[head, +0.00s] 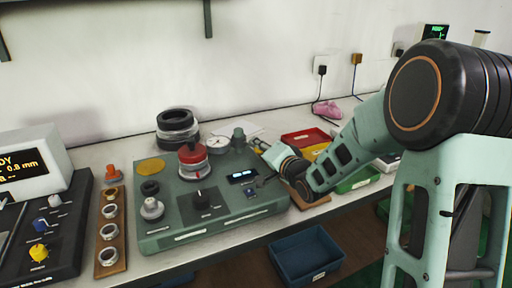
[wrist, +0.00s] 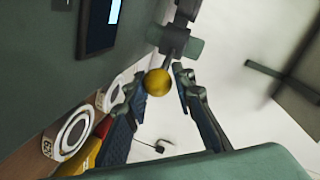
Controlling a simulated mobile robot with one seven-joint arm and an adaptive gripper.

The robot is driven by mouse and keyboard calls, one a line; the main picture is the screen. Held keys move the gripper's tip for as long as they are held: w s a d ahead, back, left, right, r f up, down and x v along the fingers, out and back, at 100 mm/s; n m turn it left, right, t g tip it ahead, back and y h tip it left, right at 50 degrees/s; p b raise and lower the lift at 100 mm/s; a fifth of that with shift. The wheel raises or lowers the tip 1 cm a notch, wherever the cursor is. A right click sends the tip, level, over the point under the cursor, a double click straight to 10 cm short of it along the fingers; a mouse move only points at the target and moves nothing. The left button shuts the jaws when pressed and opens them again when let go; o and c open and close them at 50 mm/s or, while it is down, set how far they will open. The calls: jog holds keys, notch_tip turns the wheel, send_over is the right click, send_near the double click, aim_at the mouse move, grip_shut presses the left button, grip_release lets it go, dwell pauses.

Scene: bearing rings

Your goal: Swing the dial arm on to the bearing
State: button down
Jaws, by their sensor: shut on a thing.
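The dial gauge (head: 218,143) has a white face and stands beside a green post (head: 238,136) at the back of the green fixture (head: 160,225). Left of the dial, a bright metal ring with a red top (head: 193,157), which looks like the bearing, sits on the fixture. My gripper (wrist: 156,92) is shut on a round gold knob (wrist: 157,82), which shows between its two fingers in the wrist view. A dark bar runs up from the knob to a green block (wrist: 175,42). In the head view the knob is hard to make out beside my wrist.
Dark stacked rings (head: 176,127) stand behind the fixture. Red (head: 303,138) and green trays are behind my wrist.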

jog(key=shift+w+d, duration=0.7)
jog(key=shift+w+d+f+p, duration=0.1)
jog(key=shift+w+f+p, duration=0.05)
jog(key=shift+w+p, duration=0.15)
jog(key=shift+s+f, duration=0.1)
jog(key=c, duration=1.9)
grip_release()
jog(key=shift+c, duration=0.2)
jog(key=shift+a, duration=0.2)
jog(key=v, duration=1.2)
